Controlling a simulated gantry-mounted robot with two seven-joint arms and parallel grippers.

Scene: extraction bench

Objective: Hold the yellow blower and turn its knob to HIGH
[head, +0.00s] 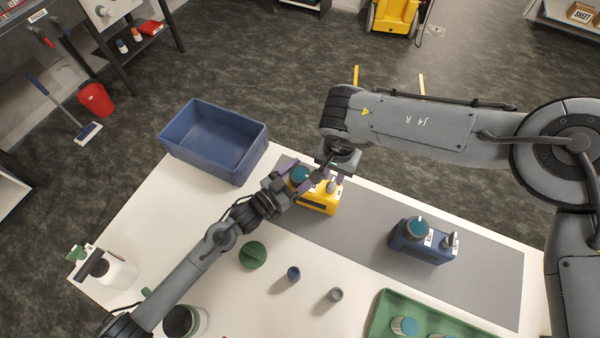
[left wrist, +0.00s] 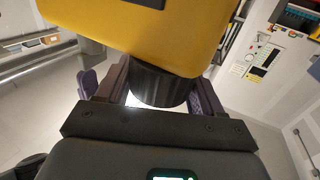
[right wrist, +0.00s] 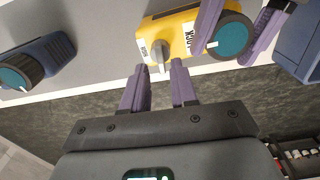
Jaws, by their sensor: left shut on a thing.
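The yellow blower (head: 321,206) stands on the grey mat at the middle of the bench. It also shows in the right wrist view (right wrist: 172,26), with a black round part topped in teal (right wrist: 229,38). My left gripper (head: 291,184) is shut on that round part; the left wrist view shows the black cylinder (left wrist: 160,87) between its fingers, under the yellow body. The grey knob (right wrist: 159,54) stands on the blower beside white labels, whose text I cannot read surely. My right gripper (right wrist: 158,78) is open, its purple fingertips apart just short of the knob.
A blue unit of similar shape (head: 423,243) stands on the mat (head: 480,285) to the right. A blue bin (head: 262,150) is behind left. A green lid (head: 253,255), small blue cup (head: 293,273), grey cup (head: 335,295) and green tray (head: 378,318) lie in front.

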